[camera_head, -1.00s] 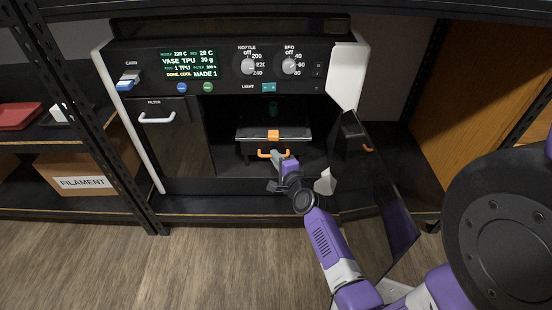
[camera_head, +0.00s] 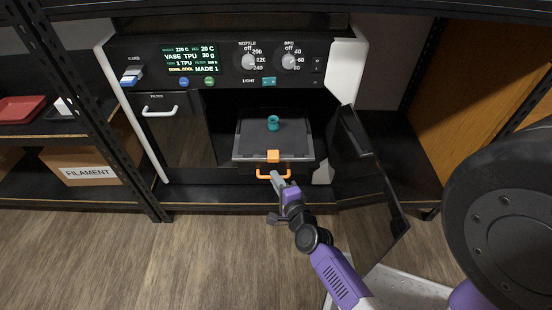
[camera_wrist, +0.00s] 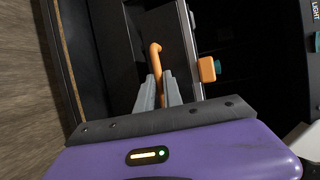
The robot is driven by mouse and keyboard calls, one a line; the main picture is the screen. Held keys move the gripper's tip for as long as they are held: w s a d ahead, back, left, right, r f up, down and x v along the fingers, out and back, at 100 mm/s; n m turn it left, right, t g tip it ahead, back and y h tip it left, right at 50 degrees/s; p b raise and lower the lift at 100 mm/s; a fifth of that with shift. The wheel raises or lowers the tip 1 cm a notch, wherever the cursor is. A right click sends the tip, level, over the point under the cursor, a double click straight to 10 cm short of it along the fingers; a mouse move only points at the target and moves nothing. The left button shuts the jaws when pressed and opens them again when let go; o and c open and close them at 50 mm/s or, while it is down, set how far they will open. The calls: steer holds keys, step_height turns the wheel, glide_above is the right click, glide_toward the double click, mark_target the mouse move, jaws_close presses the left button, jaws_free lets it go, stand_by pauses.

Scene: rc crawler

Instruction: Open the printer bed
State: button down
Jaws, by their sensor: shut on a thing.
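The printer bed (camera_head: 252,146) is a dark plate with a pale front edge, slid partly out of the printer's chamber. A small teal vase (camera_head: 273,123) stands on it. An orange tab (camera_head: 273,156) sits at its front edge, and it also shows in the wrist view (camera_wrist: 208,69). Below is the orange handle (camera_head: 262,176), which shows in the wrist view (camera_wrist: 154,52) running down between my fingers. My gripper (camera_head: 277,180) is shut on this handle; in the wrist view the grey fingers (camera_wrist: 160,92) flank it.
The printer's dark door (camera_head: 368,175) stands open to the right, close to my arm. A filter drawer with a white handle (camera_head: 160,111) is at the left. A FILAMENT box (camera_head: 88,172) sits on the left shelf.

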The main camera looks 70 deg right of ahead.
steer(key=s+a+p, duration=0.2)
steer(key=s+a, duration=0.2)
steer(key=a, duration=0.7)
steer(key=shift+s+a, duration=0.2)
steer(key=shift+s, duration=0.2)
steer(key=c, duration=1.5)
jaws_free()
steer(key=p+v, duration=0.1)
steer(key=v, duration=0.6)
steer(key=shift+s+a+p, duration=0.2)
steer(key=shift+s+p, duration=0.05)
steer(key=shift+p, duration=0.1)
